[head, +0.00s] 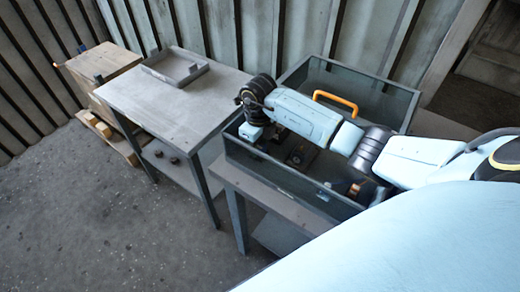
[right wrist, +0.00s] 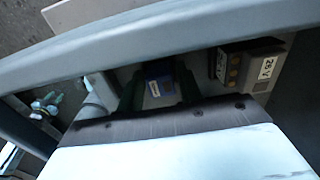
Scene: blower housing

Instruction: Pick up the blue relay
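The blue relay (right wrist: 158,86) is a small blue block with a pale label, low in the grey bin (head: 268,172). In the right wrist view it sits between the two dark fingers of my right gripper (right wrist: 159,92). The fingers stand apart, with a narrow gap seeming to show at each side of the relay; contact is not clear. In the head view my right arm reaches over the bin to its left end, and the bin wall hides the fingertips and the relay. My left gripper is in neither view.
The bin wall (right wrist: 150,42) crosses close by the fingers. A block marked 24 V (right wrist: 250,66) lies right of the relay, a pale cylinder (right wrist: 101,90) left. A grey table (head: 180,108) bears a shallow tray (head: 176,68).

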